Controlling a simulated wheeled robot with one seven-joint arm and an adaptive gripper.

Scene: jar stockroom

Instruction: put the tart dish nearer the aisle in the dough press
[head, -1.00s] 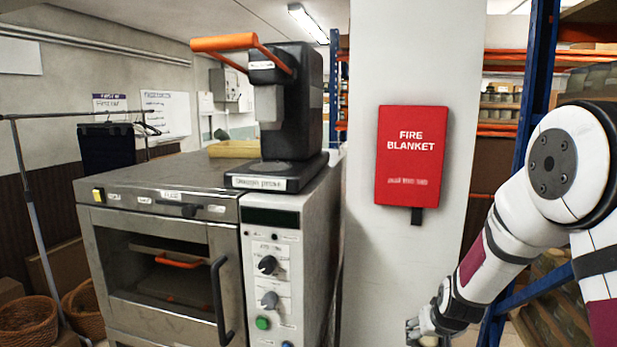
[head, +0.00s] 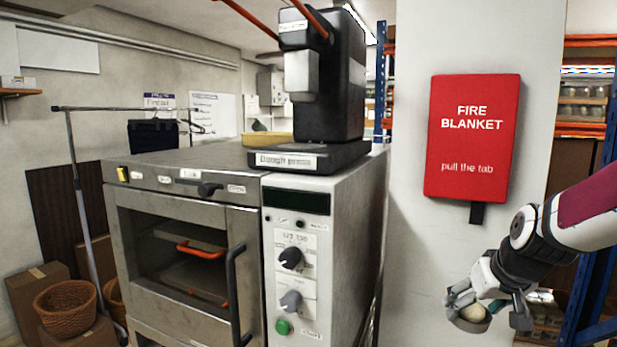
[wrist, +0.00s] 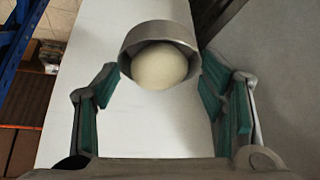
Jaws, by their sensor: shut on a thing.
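My gripper (head: 487,312) is at the lower right in the head view, shut on a small grey tart dish (head: 470,325) with a pale round ball, like dough, in it. The wrist view shows the dish (wrist: 160,35) and the ball (wrist: 160,66) between the teal-padded fingers (wrist: 158,90). The black dough press (head: 345,85) stands on top of the steel oven, left of my gripper and higher. Its label reads "Dough press". Its orange lever is raised, with the end out of frame. The pressing block (head: 300,75) hangs above its base (head: 310,155) with a gap between.
The steel oven (head: 180,240) has a handle and knobs facing me. A white pillar with a red fire blanket (head: 472,137) stands between the press and my arm. A clothes rail (head: 72,170) and baskets (head: 66,308) are at the left. Blue shelving (head: 595,270) is at the right.

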